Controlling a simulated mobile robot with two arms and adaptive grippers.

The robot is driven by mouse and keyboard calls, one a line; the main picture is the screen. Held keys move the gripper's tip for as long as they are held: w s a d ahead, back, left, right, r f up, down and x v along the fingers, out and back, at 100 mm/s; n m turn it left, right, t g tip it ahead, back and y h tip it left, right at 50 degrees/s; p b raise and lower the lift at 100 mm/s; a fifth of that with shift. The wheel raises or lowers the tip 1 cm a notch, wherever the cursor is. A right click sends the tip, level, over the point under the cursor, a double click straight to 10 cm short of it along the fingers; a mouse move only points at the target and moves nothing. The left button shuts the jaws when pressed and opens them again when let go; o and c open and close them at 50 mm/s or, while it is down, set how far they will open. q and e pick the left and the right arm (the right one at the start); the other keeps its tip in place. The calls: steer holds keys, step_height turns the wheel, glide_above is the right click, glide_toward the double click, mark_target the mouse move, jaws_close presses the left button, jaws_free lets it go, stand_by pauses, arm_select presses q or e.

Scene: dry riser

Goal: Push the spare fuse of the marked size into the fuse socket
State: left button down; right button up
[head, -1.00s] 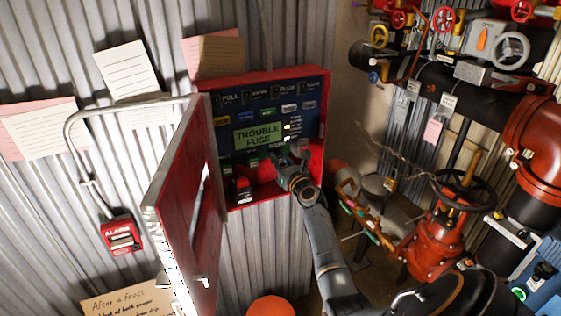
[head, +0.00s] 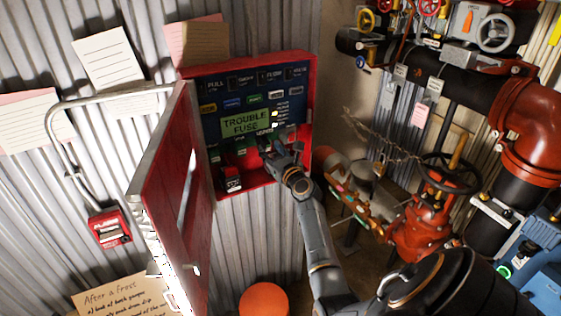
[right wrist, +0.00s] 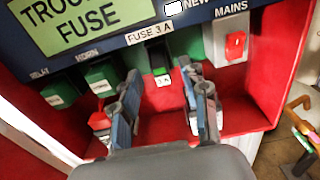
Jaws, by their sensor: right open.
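My right gripper (right wrist: 163,110) is open, its two fingers apart, in front of the red panel box. In the head view the right gripper (head: 281,142) is at the panel's lower right, below the display. The "FUSE 3 A" label (right wrist: 150,33) sits above a dark green socket (right wrist: 142,57). A small white-and-green labelled piece (right wrist: 161,76) shows between the fingertips, apparently untouched. I cannot tell whether it is a seated fuse or part of the socket. Red-and-white pieces stand low in the box, one (right wrist: 100,121) left of the fingers, another partly hidden behind the right finger. My left gripper is out of view.
The display (head: 245,124) reads "TROUBLE FUSE". The open red door (head: 168,190) stands out on the left. Green relay (right wrist: 58,93) and horn (right wrist: 101,79) blocks sit left of the fingers; the mains switch (right wrist: 235,46) is at right. Red valves and pipes (head: 425,222) crowd the right.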

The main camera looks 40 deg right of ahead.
steer(key=v, duration=0.8)
steer(key=shift+s+a, duration=0.15)
steer(key=shift+s, duration=0.2)
